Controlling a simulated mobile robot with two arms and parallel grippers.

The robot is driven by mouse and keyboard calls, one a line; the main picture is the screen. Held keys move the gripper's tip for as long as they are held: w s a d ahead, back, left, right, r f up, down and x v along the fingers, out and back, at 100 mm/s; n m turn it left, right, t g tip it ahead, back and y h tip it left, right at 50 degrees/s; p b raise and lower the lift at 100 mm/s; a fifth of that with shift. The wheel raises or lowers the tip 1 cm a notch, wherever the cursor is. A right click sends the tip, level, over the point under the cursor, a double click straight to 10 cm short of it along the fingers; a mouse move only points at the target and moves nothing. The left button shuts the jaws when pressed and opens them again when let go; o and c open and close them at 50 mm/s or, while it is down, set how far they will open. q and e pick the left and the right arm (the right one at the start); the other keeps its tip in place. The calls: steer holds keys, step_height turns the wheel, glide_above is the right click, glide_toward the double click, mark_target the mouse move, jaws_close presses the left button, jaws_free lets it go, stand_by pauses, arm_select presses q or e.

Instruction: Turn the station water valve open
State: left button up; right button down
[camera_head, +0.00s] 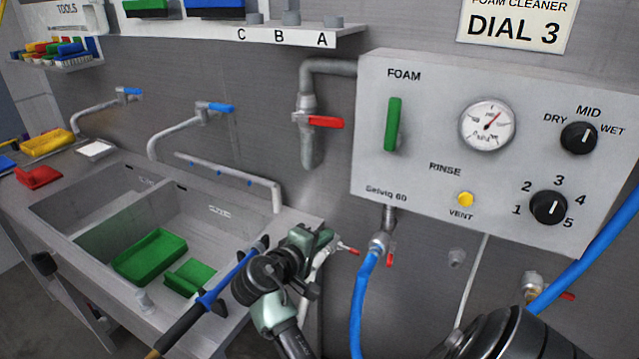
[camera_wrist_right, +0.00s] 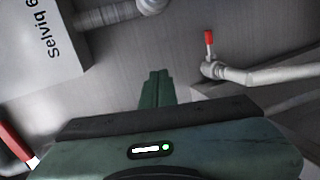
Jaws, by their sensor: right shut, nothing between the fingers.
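Several red-handled valves show, and I cannot tell by label which is the station water valve. A small red lever (camera_head: 348,249) on a pale pipe sits just right of my right gripper (camera_head: 327,236); in the right wrist view this lever (camera_wrist_right: 209,40) stands apart from the fingers. Another red handle (camera_head: 390,259) hangs at the blue hose fitting below the panel. A larger red lever (camera_head: 325,122) points sideways on the wall pipe. My right gripper is shut and empty, its fingers (camera_wrist_right: 157,88) together in the wrist view. My left gripper is not in view.
The foam panel (camera_head: 372,170) with gauge and dials juts from the wall above right. A blue hose (camera_head: 360,300) hangs below it. The sink (camera_head: 60,200) with green trays (camera_head: 150,255) lies left, and a blue-and-black brush handle (camera_head: 190,318) crosses its front.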

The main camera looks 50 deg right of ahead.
step_height(320, 180, up, 4)
steer(key=d+n+h+b, duration=0.3)
steer(key=n+h+b, duration=0.1)
steer(key=n+h, duration=0.25)
arm_select(q)
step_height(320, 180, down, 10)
steer(key=b, duration=0.4)
arm_select(e)
steer(key=n+t+h+p, duration=0.4)
steer(key=n+t+h, duration=0.15)
steer(key=n, duration=0.95)
glide_toward(317, 120)
steer(key=s+d+y, duration=0.1)
steer(key=s+d, duration=0.1)
steer(key=d, duration=0.4)
arm_select(q)
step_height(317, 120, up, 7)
steer(key=p, duration=0.2)
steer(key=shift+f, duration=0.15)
arm_select(e)
steer(key=shift+w+a+r+t, duration=0.1)
steer(key=shift+w+r+t, duration=0.15)
steer(key=shift+r, duration=0.55)
steer(key=shift+w+a+r+t, duration=0.1)
steer(key=shift+w+r+t, duration=0.1)
steer(key=shift+r, duration=0.65)
steer(key=shift+d, duration=0.1)
